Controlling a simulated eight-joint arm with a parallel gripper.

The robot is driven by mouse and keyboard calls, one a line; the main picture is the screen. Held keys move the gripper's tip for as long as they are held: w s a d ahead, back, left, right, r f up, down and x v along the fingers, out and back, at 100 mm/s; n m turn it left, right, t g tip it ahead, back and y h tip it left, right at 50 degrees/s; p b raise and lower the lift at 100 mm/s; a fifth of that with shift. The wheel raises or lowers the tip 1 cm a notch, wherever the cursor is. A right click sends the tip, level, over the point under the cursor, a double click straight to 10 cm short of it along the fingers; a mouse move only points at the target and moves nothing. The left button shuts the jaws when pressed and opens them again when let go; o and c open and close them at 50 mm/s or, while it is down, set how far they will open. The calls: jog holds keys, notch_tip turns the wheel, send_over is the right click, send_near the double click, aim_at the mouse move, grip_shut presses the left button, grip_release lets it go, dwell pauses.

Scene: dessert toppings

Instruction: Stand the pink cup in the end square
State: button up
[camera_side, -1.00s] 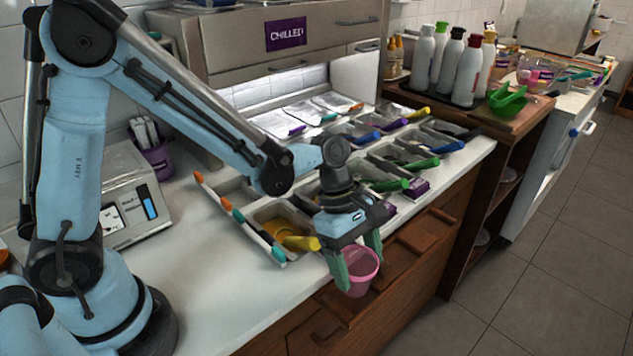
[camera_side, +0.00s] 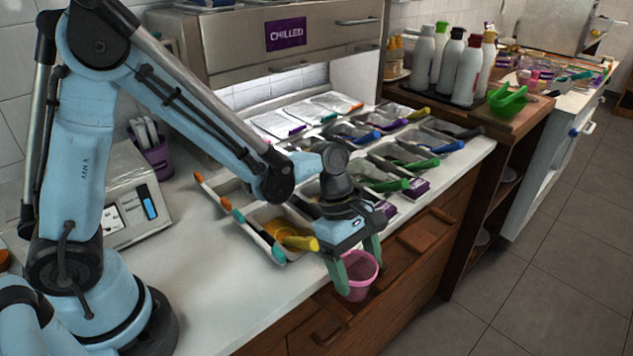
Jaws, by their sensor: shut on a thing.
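The pink cup (camera_side: 363,280) is upright between the green fingers of my gripper (camera_side: 359,268), which is shut on it. The cup hangs beyond the counter's front edge, in front of the wooden drawer fronts. A wooden rail with square recesses (camera_side: 424,236) runs along the counter's front below the cup's right side. Which recess is the end square is hard to tell. I cannot tell whether the cup's base touches the wood.
Topping bins (camera_side: 270,222) with coloured scoops stand on the white counter (camera_side: 215,290) behind my gripper. A scale (camera_side: 125,210) is at left. Open floor lies at right.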

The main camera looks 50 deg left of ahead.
jog(key=shift+f, duration=0.55)
dwell(0.4)
dwell(0.5)
jog(key=o, duration=1)
jog(key=shift+r, duration=0.1)
notch_tip(320, 180, up, 8)
dwell(0.5)
dwell(0.5)
jog(key=s+a+r+m+t+y, duration=0.2)
jog(key=s+a+m+t, duration=0.1)
jog(key=a+m, duration=0.4)
jog(key=s+a+r+m+t+y, duration=0.2)
jog(key=s+a+r+m+t, duration=0.1)
jog(key=a+m, duration=0.5)
jog(key=m+t, duration=0.1)
jog(key=m, duration=0.2)
jog(key=shift+a, duration=0.2)
